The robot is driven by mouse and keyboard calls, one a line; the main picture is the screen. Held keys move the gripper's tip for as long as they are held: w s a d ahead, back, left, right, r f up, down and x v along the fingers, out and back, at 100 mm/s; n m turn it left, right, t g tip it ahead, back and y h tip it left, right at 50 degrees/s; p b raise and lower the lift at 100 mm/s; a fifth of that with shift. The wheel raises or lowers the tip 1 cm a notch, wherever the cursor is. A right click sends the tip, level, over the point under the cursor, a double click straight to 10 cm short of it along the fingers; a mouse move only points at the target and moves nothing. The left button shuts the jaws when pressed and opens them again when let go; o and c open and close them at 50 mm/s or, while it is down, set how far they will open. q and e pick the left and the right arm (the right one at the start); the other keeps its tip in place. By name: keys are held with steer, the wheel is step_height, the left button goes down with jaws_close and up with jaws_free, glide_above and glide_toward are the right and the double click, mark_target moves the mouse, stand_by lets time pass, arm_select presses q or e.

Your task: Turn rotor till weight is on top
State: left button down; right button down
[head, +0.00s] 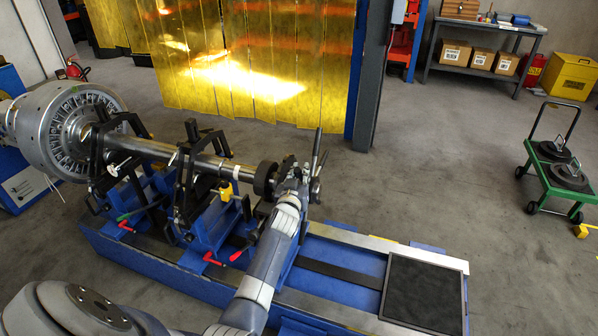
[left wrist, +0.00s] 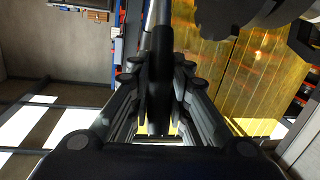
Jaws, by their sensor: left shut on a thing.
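The rotor's long steel shaft (head: 155,149) lies across the blue balancing machine, from a large grey drum (head: 55,130) at left to a dark disc (head: 265,179) at its right end. My left gripper (head: 298,180) is just right of that disc. In the left wrist view its fingers (left wrist: 158,105) are closed around a dark rod (left wrist: 160,62) with a lighter upper part. A dark round part (left wrist: 222,10) shows at the top right there, apart from the fingers. I cannot tell which part is the weight. My right gripper is not in view.
Black support frames (head: 190,175) with red-tipped levers hold the shaft. The blue bed (head: 335,262) carries a black mat (head: 423,290) at right. Yellow strip curtains (head: 250,65) hang behind. A green cart (head: 552,165) with dark discs stands far right, with open floor before it.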

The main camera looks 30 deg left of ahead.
arm_select(q)
steer(key=shift+g, duration=0.8)
steer(key=w+r+p, duration=0.1)
steer(key=p, duration=0.1)
steer(key=w+r+p, duration=0.2)
steer(key=shift+a, duration=0.4)
steer(key=w+a+g+h+p, duration=0.1)
steer(key=w+g, duration=0.3)
steer(key=w, duration=0.3)
steer(key=shift+a+r+m+h+p, duration=0.25)
steer(key=shift+a+m+h+p, duration=0.1)
steer(key=shift+m+h+p, duration=0.05)
steer(key=shift+g, duration=0.3)
steer(key=c, duration=1.5)
jaws_free()
steer(key=shift+f, duration=0.15)
